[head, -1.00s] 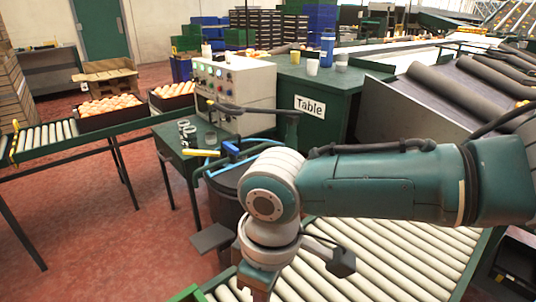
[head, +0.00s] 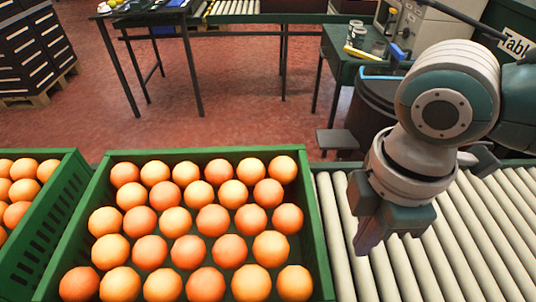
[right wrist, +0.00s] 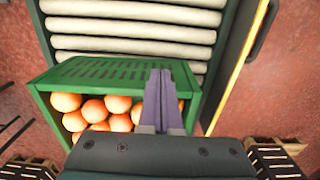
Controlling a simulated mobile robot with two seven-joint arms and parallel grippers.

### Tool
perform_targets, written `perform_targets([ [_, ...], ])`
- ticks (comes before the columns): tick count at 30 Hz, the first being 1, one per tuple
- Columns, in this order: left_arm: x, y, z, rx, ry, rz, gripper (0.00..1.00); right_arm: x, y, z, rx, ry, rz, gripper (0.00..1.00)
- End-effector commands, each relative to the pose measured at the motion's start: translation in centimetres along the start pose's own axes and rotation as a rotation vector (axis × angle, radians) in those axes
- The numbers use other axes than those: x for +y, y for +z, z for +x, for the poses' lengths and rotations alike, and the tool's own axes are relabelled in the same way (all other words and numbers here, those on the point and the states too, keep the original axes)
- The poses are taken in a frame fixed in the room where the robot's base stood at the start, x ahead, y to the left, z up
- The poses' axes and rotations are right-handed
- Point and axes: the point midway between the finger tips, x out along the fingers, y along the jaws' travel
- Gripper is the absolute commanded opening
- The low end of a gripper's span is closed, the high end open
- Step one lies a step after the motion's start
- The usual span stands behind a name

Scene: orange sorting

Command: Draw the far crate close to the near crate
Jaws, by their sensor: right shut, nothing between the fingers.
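In the head view a green crate (head: 320,235) full of oranges sits on the roller conveyor. A second green crate (head: 45,235) with oranges is cut off at the left edge, a narrow gap from the first. I cannot tell which the task calls far or near. My right gripper (head: 369,243) is shut and empty, pointing down over the rollers just right of the middle crate. In the right wrist view its closed fingers (right wrist: 163,90) overlap the slotted wall of a green crate (right wrist: 110,70); contact cannot be judged. My left gripper is not in view.
Bare rollers (head: 445,250) lie right of the middle crate. Behind stand a dark bin (head: 375,105) and a green side table (head: 345,60) with jars. Stacked dark crates (head: 35,50) on a pallet stand at the far left.

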Motion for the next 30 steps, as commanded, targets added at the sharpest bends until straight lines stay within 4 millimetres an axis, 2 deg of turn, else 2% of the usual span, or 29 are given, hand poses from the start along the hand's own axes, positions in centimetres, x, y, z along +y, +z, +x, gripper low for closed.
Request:
perform_targets([
  [1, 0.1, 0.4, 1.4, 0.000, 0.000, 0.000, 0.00, 0.0, 0.0, 1.4, 0.000, 0.000, 0.000, 0.00],
  [18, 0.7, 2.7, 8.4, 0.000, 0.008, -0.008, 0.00, 0.0, 0.0, 8.1, 0.000, 0.001, -0.001, 0.00],
  [21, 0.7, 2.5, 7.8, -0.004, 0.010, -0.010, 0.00, 0.0, -1.5, 7.4, 0.003, -0.001, -0.002, 0.00],
  [30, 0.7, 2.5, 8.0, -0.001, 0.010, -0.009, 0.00, 0.0, -5.5, 7.4, 0.004, 0.000, -0.003, 0.00],
])
